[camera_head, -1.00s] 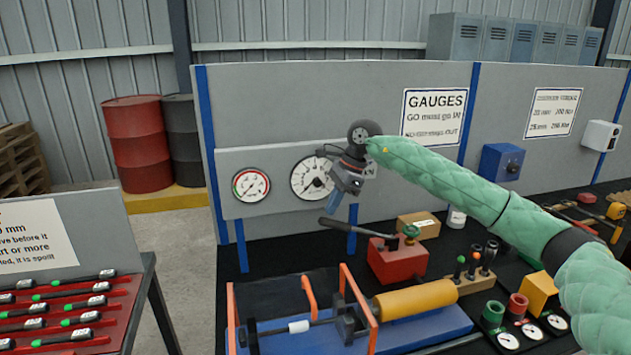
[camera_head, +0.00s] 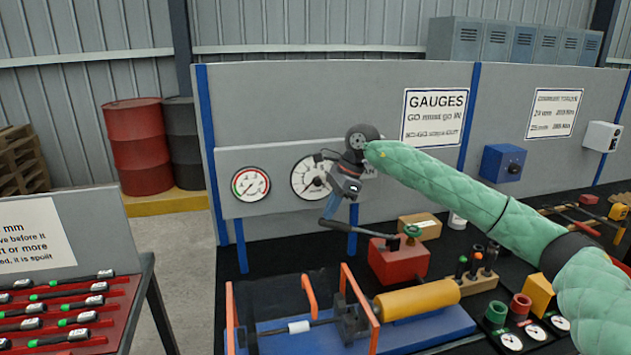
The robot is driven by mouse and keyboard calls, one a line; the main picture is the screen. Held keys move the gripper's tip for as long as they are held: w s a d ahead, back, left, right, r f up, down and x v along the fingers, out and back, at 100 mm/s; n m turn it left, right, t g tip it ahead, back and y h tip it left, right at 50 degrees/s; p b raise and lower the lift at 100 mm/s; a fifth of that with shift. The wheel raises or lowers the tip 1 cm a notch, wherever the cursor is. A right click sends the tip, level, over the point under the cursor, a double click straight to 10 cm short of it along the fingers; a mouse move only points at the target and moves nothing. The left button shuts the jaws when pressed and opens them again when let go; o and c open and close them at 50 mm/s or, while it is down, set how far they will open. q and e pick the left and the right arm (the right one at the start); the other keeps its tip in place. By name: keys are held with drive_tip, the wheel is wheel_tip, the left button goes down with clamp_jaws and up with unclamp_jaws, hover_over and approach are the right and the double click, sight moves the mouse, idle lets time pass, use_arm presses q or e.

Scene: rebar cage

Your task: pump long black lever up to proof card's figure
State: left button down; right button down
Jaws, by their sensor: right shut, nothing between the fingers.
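The long black lever (camera_head: 350,229) sticks out to the left from the red pump body (camera_head: 398,262), sloping slightly up towards its free end. No proof card can be made out. My left gripper is not in view.
A blue test bed (camera_head: 430,328) with a yellow cylinder (camera_head: 416,299) and orange guards stands in front of the pump. A green-topped valve (camera_head: 412,231) and a cardboard box (camera_head: 420,225) are beside and behind it. A red tool tray (camera_head: 100,318) is at left.

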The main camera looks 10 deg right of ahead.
sight(324, 226)
drive_tip(key=shift+a+f+b, duration=0.2)
drive_tip(key=shift+f+b, duration=0.1)
drive_tip(key=shift+f, duration=0.3)
drive_tip(key=shift+a+f+b, duration=0.25)
drive_tip(key=shift+f+b, duration=0.3)
drive_tip(key=shift+b, duration=0.1)
drive_tip(key=shift+f, duration=0.1)
drive_tip(key=shift+a+f+b, duration=0.2)
drive_tip(key=shift+f+b, duration=0.4)
drive_tip(key=shift+b, duration=0.1)
drive_tip(key=shift+a+f+b, duration=0.15)
drive_tip(key=shift+f+b, duration=0.45)
drive_tip(key=shift+f, duration=0.2)
